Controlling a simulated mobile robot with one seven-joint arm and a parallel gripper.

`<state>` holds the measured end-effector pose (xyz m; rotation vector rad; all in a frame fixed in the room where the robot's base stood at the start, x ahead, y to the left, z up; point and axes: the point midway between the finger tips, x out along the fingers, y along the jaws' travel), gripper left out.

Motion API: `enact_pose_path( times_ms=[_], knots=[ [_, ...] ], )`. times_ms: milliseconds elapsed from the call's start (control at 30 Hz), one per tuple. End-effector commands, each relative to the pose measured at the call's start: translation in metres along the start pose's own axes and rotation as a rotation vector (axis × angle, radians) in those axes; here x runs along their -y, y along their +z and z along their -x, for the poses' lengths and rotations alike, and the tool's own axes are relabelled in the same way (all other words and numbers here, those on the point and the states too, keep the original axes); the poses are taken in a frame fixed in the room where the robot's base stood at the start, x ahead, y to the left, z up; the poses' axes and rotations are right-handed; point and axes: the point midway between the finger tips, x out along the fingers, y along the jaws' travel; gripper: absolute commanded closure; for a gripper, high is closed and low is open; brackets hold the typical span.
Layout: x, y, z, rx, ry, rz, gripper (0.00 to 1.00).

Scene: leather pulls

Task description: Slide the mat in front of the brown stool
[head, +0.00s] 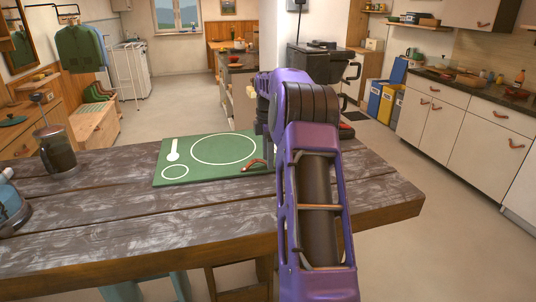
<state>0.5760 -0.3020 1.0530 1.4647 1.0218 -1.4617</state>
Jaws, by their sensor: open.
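A green mat (205,172) with white outlines of a plate, a cup and a spoon lies flat on the dark wooden table. A brown leather pull (255,164) sits at its right front part. My gripper (268,148) points down at the mat's right edge, close to the pull. It is open, mostly hidden behind my purple arm; I cannot tell whether it touches the mat. A brown wooden seat (225,278), likely the brown stool, shows partly below the table's front edge, left of my arm.
A teal seat (125,291) shows below the front edge, left of the brown one. A French press (56,150) and a blue kettle-like object (10,205) stand on the table's left. A dark and red object (346,131) lies behind my arm. The tabletop before the mat is clear.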

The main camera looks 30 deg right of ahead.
Motion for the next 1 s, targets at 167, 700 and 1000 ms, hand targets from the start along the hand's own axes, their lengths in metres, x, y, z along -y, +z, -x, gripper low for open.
enact_pose_path(
  times_ms=[167,700,1000],
  knots=[
    [-0.001,0.0,0.014,0.0,0.003,0.0,0.4],
    [-0.001,0.0,0.11,0.0,0.003,0.0,0.4],
    [0.0,0.0,0.12,0.0,0.0,0.001,0.4]
  ],
)
